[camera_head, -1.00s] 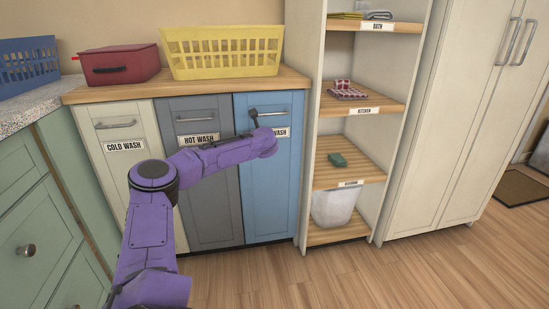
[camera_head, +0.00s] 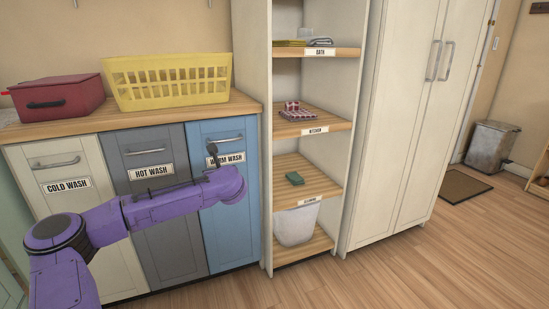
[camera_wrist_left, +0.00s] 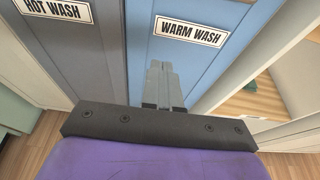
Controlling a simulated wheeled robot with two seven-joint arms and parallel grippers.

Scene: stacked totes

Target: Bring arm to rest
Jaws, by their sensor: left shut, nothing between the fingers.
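My purple left arm comes in from the left in the head view. Its gripper (camera_head: 211,150) is in front of the blue WARM WASH door (camera_head: 228,205), beside its label, with nothing held. In the left wrist view the gripper's grey fingers (camera_wrist_left: 161,82) are together and empty, in front of the blue door and below its label (camera_wrist_left: 190,30). I cannot tell whether the fingers touch the door. My right gripper is not in view.
The grey HOT WASH door (camera_head: 170,245) and white COLD WASH door (camera_head: 120,270) are shut. A yellow basket (camera_head: 170,85) and red box (camera_head: 60,97) stand on the counter. A shelf unit (camera_head: 315,127) is to the right.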

